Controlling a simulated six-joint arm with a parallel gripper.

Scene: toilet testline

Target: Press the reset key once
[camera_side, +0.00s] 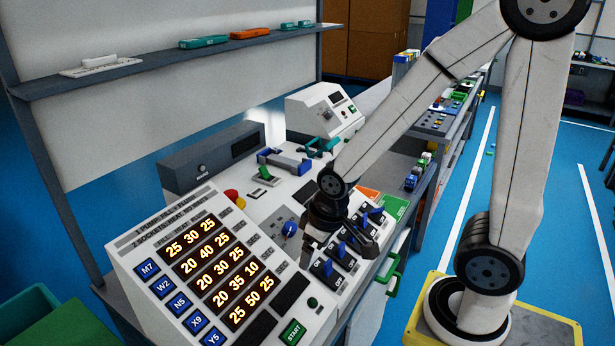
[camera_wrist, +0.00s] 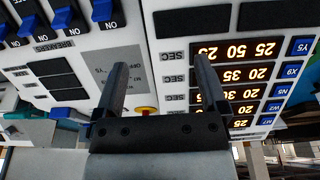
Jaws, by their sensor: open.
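I cannot make out a key labelled reset in either view. The sloped white control panel (camera_side: 130,262) carries lit number displays (camera_side: 222,270), blue keys (camera_side: 181,303) lettered M7 to Y5, and a green START key (camera_side: 293,332). My gripper (camera_side: 318,246) is above the panel's right part, beside the blue breaker switches (camera_side: 338,250), and hides part of the panel. In the wrist view my gripper (camera_wrist: 160,65) is open, with nothing between its two dark fingers. There the displays (camera_wrist: 240,85) lie right and breaker switches (camera_wrist: 102,10) upper left, with the lettering upside down.
A red button (camera_side: 234,195) and a blue knob (camera_side: 289,229) stand up from the panel. A grey box (camera_side: 212,155) and a white machine (camera_side: 325,110) stand behind. A shelf (camera_side: 180,63) runs above at left. A green bin (camera_side: 40,305) is at lower left.

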